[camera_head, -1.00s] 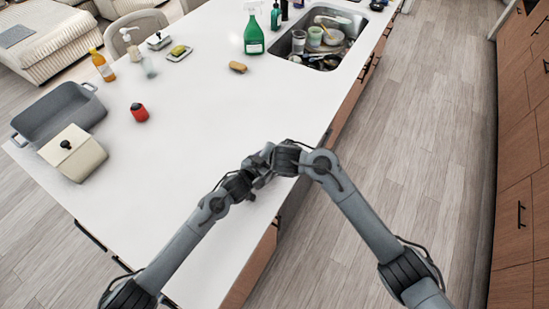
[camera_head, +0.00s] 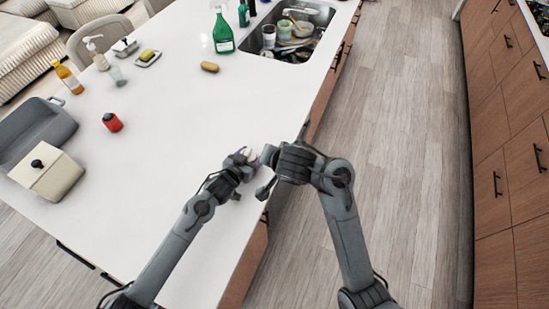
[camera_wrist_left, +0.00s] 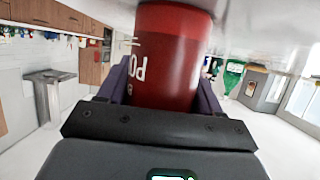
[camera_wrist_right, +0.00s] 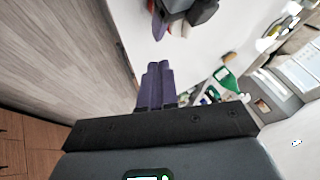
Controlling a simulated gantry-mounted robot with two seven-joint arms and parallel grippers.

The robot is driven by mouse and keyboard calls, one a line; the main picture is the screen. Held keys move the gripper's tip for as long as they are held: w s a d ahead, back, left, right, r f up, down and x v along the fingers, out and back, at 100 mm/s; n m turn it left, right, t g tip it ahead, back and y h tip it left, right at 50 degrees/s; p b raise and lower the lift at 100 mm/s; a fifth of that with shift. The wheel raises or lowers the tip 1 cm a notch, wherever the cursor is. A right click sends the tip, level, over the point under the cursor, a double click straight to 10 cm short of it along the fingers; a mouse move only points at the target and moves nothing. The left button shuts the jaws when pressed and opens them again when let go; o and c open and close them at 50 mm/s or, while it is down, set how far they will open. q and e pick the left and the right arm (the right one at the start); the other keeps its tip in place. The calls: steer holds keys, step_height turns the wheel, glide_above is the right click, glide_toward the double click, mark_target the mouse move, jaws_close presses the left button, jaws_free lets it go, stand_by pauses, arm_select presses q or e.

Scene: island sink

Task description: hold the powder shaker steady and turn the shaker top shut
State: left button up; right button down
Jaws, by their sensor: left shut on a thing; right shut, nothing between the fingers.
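My left gripper (camera_wrist_left: 165,82) is shut around the body of a red powder shaker (camera_wrist_left: 172,48), which has pale letters on its side. The shaker fills the top middle of the left wrist view, and its top is out of that picture. In the head view the left gripper (camera_head: 243,160) is over the counter near its right edge, and the shaker is mostly hidden there. My right gripper (camera_wrist_right: 155,86) has its purple fingers together with nothing between them. In the right wrist view the dark left gripper is beyond these fingertips, with a visible gap. I cannot tell how the shaker top is set.
On the white counter (camera_head: 150,170) stand another red container (camera_head: 112,122), a lidded cream box (camera_head: 48,173) and a grey tray (camera_head: 35,128). A sponge (camera_head: 209,67), a green spray bottle (camera_head: 222,32) and a full sink (camera_head: 295,35) are farther back. The counter's middle is clear.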

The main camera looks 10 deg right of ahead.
stand_by(0.4)
arm_select(q)
steer(key=o, duration=1.2)
